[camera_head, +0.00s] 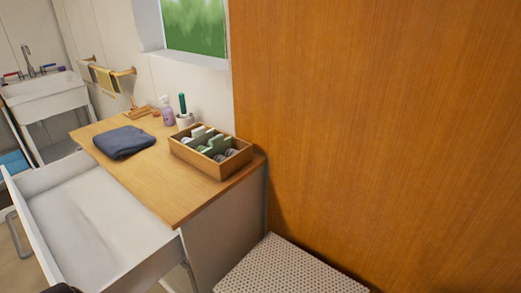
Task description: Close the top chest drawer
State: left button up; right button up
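The top chest drawer (95,225) is pulled far out from the chest, toward the lower left of the head view. It is white and looks empty inside. Its white front panel (32,230) runs down the left side, with part of a grey curved metal handle at the left edge. The chest has a light wooden top (165,180). A small dark shape at the bottom edge, by the near end of the drawer front, may be part of my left gripper; too little shows to be sure. My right gripper is not in view.
On the chest top are a folded blue cloth (124,142), a wooden box (212,152) of small items and a purple bottle (167,110). A wooden panel (380,130) stands at right. A woven-topped seat (285,270) is beside the chest. A white sink (45,95) is behind.

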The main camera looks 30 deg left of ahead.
aim_at(86, 232)
jog(key=k+j+u, duration=0.55)
jog(key=k, duration=0.2)
jog(key=u, duration=1.75)
